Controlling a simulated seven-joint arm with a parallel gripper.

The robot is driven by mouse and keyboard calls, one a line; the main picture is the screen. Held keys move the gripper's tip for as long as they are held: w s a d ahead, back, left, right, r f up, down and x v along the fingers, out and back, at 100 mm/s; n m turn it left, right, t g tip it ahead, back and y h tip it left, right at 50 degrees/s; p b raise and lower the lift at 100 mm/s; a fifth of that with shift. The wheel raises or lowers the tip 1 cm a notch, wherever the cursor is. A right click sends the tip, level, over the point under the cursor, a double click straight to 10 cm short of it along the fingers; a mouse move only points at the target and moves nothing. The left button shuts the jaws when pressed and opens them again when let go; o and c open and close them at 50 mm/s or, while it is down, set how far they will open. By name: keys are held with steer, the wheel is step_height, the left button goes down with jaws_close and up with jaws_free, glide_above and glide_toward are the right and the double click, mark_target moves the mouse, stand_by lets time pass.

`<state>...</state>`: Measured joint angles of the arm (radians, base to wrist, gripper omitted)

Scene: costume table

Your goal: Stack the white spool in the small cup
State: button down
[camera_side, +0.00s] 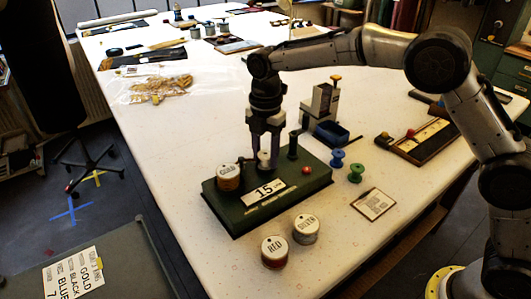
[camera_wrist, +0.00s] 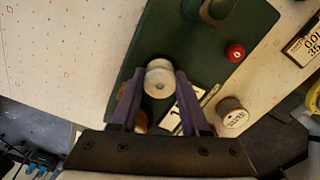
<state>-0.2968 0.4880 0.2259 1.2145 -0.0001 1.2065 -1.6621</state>
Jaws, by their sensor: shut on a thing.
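The white spool (camera_wrist: 158,83) is between the fingers of my gripper (camera_wrist: 155,105) in the wrist view, its round end with a centre hole showing. In the side view my gripper (camera_side: 265,160) points straight down over the green board (camera_side: 235,218), shut on the white spool (camera_side: 263,161), whose lower part shows between the fingertips. The spool is at or just above the board; I cannot tell if it touches. A dark upright piece (camera_side: 293,146) stands right of my gripper. I cannot make out for sure which thing is the small cup.
A red ball (camera_side: 306,170) lies to the right.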

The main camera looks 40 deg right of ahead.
mark_target(265, 153)
steer(key=c, duration=0.5)
jaws_free()
steer(key=shift+f, duration=0.5)
steer(key=shift+o, duration=0.5)
steer(key=shift+s+d+f, duration=0.1)
steer(key=shift+s+f, duration=0.05)
step_height(265, 153, up, 13)
steer(key=s+d+r+m+t, duration=0.1)
steer(key=s+d+r+m, duration=0.3)
steer(key=s+r, duration=0.1)
steer(key=s+d+r+m+t, duration=0.1)
steer(key=s+d+m+t, duration=0.1)
steer(key=s+d+m, duration=0.6)
steer(key=s+d+f+m+t, duration=0.1)
steer(key=s+f+m, duration=0.3)
steer(key=s, duration=0.5)
steer(key=s+d+f+m+t, duration=0.1)
steer(key=s+f+m, duration=0.4)
steer(key=s, duration=0.5)
steer(key=shift+s+d+f+m+t, duration=0.15)
steer(key=shift+d+f+m+t, duration=0.2)
steer(key=shift+m, duration=0.35)
